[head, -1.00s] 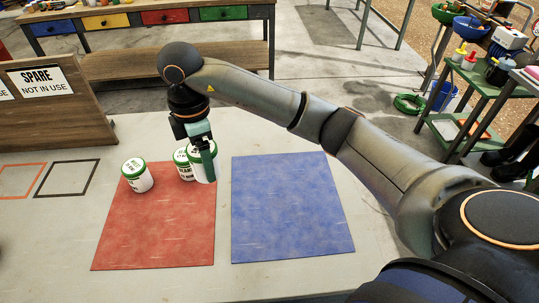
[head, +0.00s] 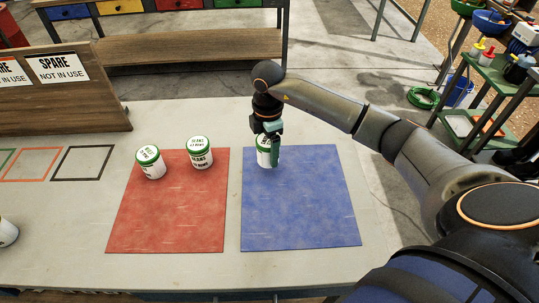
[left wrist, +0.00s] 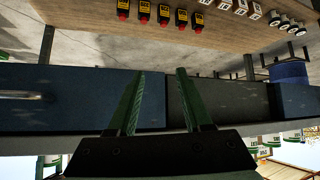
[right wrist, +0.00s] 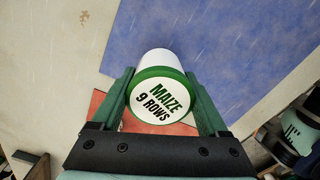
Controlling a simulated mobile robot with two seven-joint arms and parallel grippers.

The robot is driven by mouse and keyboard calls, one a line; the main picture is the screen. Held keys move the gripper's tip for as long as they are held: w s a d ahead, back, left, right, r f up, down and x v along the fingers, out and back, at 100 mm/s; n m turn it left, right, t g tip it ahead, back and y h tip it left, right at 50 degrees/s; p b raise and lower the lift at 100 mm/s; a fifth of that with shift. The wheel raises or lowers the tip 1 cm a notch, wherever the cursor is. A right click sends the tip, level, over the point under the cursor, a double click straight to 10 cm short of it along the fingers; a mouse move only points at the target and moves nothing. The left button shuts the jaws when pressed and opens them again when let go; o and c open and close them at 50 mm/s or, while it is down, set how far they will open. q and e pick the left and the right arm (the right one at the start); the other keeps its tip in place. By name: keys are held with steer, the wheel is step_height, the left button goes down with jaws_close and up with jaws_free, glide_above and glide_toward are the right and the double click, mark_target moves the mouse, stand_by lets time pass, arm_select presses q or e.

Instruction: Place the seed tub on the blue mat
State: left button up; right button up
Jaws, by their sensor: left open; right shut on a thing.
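My right gripper (head: 268,137) is shut on a white seed tub (head: 264,158) with a green lid. The right wrist view shows the held tub (right wrist: 158,95) between the fingers, its lid reading "MAIZE 9 ROWS". In the head view it is upright at the far left part of the blue mat (head: 300,210); whether it touches the mat I cannot tell. Two similar tubs stand on the red mat (head: 170,225): one at the left (head: 150,163) and one labelled "BEANS" (head: 199,153). My left gripper (left wrist: 160,72) is open and empty in the left wrist view.
A wooden board (head: 60,95) with "SPARE NOT IN USE" signs stands at the table's back left, near outlined squares (head: 83,163). Another white object (head: 7,232) is cut off at the left edge. Most of the blue mat is clear. A green trolley (head: 490,95) stands at the right.

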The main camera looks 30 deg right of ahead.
mark_target(269, 158)
steer(key=shift+d+f+p, duration=0.2)
steer(key=shift+f+p, duration=0.15)
steer(key=shift+f, duration=1.35)
steer(key=shift+f, duration=0.1)
steer(key=o, duration=1.4)
step_height(269, 158, up, 12)
steer(key=shift+r+b, duration=0.1)
steer(key=shift+b, duration=0.45)
